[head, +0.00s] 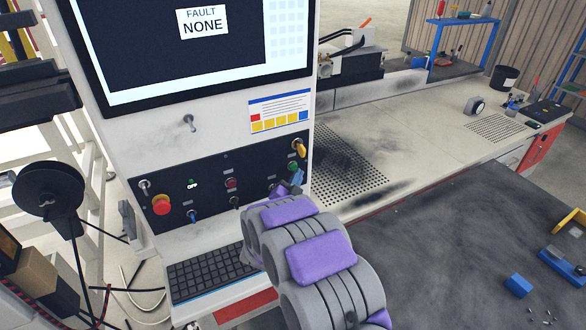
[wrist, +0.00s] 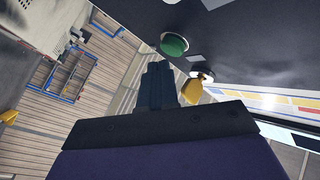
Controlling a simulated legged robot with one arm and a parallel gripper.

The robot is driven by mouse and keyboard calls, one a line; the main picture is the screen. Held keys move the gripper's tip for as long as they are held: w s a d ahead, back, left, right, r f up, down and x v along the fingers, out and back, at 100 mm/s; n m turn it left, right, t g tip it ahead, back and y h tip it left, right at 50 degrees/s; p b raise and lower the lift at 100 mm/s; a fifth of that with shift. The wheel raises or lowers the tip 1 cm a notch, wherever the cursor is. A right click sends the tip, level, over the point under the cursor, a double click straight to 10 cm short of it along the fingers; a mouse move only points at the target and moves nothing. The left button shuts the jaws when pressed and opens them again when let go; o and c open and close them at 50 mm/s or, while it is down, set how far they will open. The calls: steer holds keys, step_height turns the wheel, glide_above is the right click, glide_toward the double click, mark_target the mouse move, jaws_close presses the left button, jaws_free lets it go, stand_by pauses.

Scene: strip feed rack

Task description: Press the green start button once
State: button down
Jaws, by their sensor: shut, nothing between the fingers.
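The green start button (wrist: 174,44) is a round green cap on the dark control panel, near the top of the wrist view. In the head view the green button (head: 293,166) shows at the panel's right end, just above my fingers. My gripper (wrist: 158,68) is shut and empty, its dark fingertips just below and left of the button in the wrist view. A small gap shows between the fingertips and the cap there.
A yellow selector knob (head: 299,148) sits close to the green button. A red emergency-stop button (head: 161,204) and several small switches are farther left. The screen (head: 170,50) reads "FAULT NONE". A keyboard (head: 205,272) lies below the panel.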

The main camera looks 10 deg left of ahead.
steer(key=shift+d, duration=0.2)
steer(key=shift+a, duration=0.1)
stand_by(0.4)
steer(key=shift+w+a+r, duration=0.1)
steer(key=shift+w+a, duration=0.1)
steer(key=shift+w, duration=0.1)
steer(key=shift+w+a, duration=0.25)
steer(key=shift+w, duration=0.1)
stand_by(0.8)
steer(key=shift+s+d, duration=0.1)
stand_by(0.3)
steer(key=shift+s+d, duration=0.4)
steer(key=shift+s, duration=0.2)
steer(key=s+d+b, duration=0.1)
steer(key=s, duration=0.1)
steer(key=s+d+b, duration=0.1)
steer(key=s+d, duration=0.1)
steer(key=shift+s, duration=0.1)
stand_by(0.4)
